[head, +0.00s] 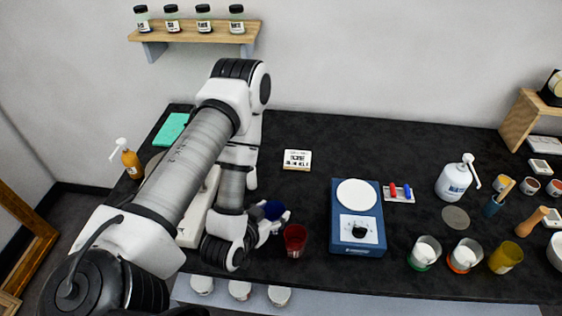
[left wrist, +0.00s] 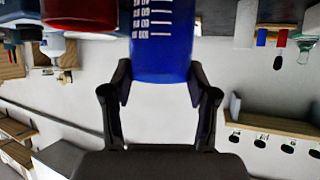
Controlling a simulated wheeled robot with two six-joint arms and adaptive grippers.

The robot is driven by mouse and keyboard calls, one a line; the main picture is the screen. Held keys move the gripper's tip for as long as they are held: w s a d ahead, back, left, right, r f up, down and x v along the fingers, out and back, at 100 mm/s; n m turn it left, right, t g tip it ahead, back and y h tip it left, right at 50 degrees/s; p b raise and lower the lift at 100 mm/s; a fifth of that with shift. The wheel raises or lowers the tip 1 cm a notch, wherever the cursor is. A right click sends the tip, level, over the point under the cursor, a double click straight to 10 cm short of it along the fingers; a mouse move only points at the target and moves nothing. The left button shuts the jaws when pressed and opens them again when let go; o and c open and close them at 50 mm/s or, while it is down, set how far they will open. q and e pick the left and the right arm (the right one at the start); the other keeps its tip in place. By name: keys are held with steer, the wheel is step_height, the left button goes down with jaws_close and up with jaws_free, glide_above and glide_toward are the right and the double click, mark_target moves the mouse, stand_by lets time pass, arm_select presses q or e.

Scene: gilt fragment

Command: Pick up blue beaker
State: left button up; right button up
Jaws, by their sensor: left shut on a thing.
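The blue beaker (head: 272,208) shows as a dark blue patch at my left gripper (head: 277,222) in the head view, partly hidden by it. In the left wrist view the blue beaker (left wrist: 162,45), with white graduation marks, sits between the two fingers of my left gripper (left wrist: 160,85), which are shut on it. Whether its base touches the bench is hidden. My right gripper is in neither view.
A red beaker (head: 295,241) stands close to the right of my left gripper, and a blue hotplate stirrer (head: 357,236) is farther right. Several beakers and jars crowd the bench's right side. Bare black bench (head: 310,190) lies behind the red beaker.

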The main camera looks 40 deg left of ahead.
arm_select(q)
steer(key=s+p, duration=0.2)
steer(key=s, duration=0.2)
steer(key=shift+r, duration=0.15)
stand_by(2.5)
